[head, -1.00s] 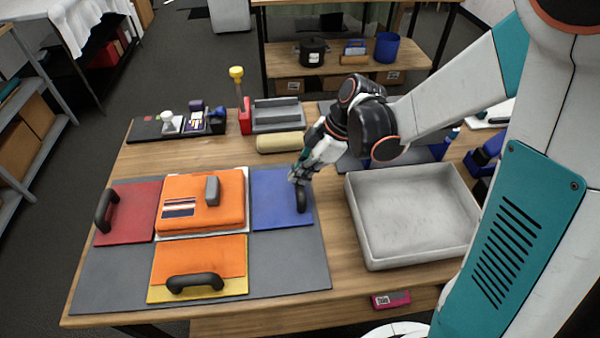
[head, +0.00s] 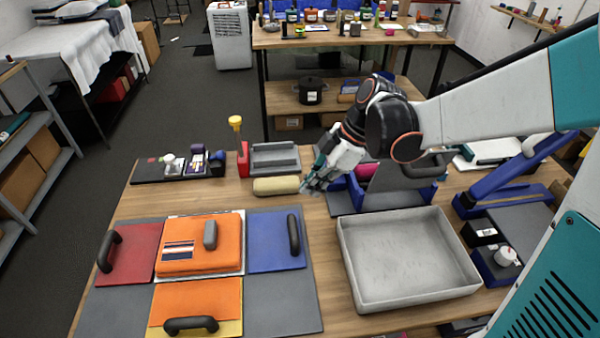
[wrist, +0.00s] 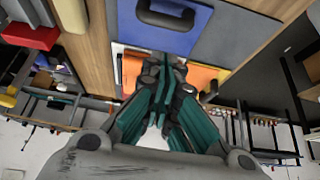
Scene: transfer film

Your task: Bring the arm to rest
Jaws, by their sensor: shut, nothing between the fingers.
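My gripper (head: 318,180) is shut and empty. In the head view it hangs above the wooden table, beyond the blue board and near the right end of a beige roll. In the wrist view my gripper (wrist: 165,65) has its fingers together, with the blue board (wrist: 160,25) beyond them. The blue board (head: 270,252) with its black handle (head: 293,235) lies flat on the grey mat, apart from my gripper.
An orange block (head: 195,258) lies between the red board (head: 135,255) and the blue board. A grey tray (head: 375,300) stands right of the mat. The beige roll (head: 276,186) and a blue stand (head: 385,195) are near my gripper. A back table (head: 330,38) holds bottles.

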